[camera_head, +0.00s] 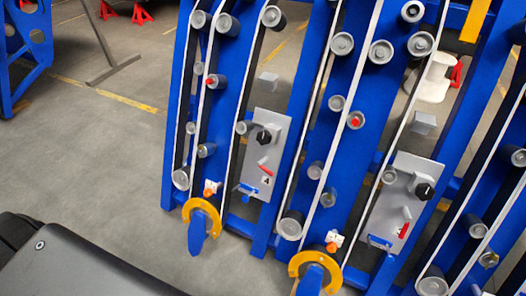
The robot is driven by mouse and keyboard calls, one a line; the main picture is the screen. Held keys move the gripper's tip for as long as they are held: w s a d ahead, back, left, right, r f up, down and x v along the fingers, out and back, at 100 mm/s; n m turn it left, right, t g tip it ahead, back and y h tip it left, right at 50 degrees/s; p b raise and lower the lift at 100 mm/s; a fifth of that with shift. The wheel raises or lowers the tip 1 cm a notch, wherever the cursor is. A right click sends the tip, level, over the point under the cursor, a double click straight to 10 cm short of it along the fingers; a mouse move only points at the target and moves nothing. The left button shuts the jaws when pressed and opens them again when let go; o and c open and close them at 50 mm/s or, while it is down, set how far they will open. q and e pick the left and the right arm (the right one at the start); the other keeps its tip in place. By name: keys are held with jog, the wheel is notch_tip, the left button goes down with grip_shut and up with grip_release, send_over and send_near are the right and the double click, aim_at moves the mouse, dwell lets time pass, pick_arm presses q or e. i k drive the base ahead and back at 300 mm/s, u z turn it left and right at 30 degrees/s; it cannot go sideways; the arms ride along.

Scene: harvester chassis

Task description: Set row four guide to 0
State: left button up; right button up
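Two grey control panels sit on the blue frames. The left panel (278,128) has a black knob (263,138), a red lever (265,170) and a blue handle (249,190); a small dark character beside the lever is too small to read surely. The right panel (427,170) has a black knob (424,191), a red lever (404,230) and a blue handle (380,241). I cannot tell which part is the row four guide, nor read any setting. Neither of my grippers is in view.
Blue frames carry belts and several grey rollers. Yellow rings (201,207) with blue tips (197,232) stand at the lower ends; another ring (315,261) is at bottom centre. Grey floor (110,150) is open at left. Red stands (141,14) and a blue structure (24,50) stand behind.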

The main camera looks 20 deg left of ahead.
aim_at(245, 199)
jog(key=u, duration=0.9)
